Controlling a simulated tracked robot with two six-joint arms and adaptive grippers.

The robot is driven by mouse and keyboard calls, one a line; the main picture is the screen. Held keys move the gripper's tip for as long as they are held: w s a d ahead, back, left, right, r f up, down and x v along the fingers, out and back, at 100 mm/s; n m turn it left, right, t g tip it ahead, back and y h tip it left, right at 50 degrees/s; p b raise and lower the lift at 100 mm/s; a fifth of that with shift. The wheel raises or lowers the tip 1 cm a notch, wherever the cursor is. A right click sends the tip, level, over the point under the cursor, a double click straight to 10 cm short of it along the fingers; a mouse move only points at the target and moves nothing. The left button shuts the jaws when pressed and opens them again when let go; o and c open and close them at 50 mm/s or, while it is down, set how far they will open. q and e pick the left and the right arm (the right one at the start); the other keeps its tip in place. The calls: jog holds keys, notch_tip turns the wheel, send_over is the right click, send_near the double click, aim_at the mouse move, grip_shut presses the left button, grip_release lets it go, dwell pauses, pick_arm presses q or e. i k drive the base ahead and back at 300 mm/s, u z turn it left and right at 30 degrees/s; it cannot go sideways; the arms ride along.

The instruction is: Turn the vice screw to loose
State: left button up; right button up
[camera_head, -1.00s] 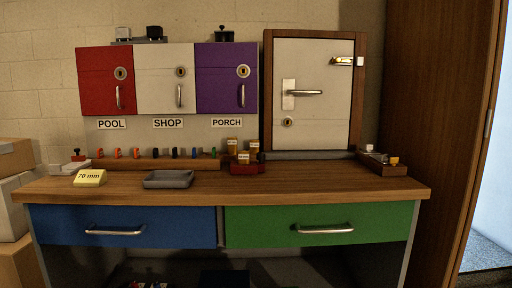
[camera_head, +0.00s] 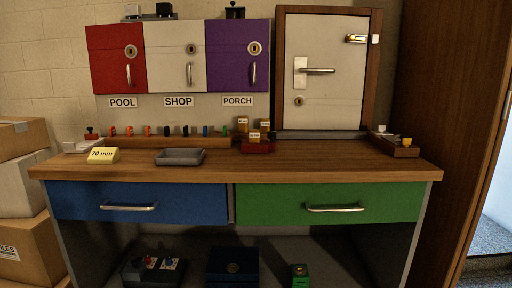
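No clear vice or screw can be made out at this size. A low red block (camera_head: 258,148) sits on the workbench top below the PORCH label, with several small tan pieces (camera_head: 254,136) at it and a dark part at its right end. Whether it is the vice, and how its screw stands, I cannot tell. A small pale device (camera_head: 83,147) with a red and black piece above it stands at the bench's left end. Neither of my grippers shows.
The workbench (camera_head: 330,172) has a blue drawer (camera_head: 175,202) and a green drawer (camera_head: 385,204), both shut. A grey tray (camera_head: 181,157), a yellow "70 mm" block (camera_head: 103,155) and a rack of keys (camera_head: 160,141) stand on top. Cardboard boxes (camera_head: 35,245) stand at left.

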aim_at(271, 135)
jog(key=z, duration=1.4)
jog(key=i, duration=0.1)
jog(key=u, duration=2.9)
jog(key=k, duration=1.6)
jog(key=z, duration=0.4)
jog(key=i, duration=1)
jog(key=z, duration=0.05)
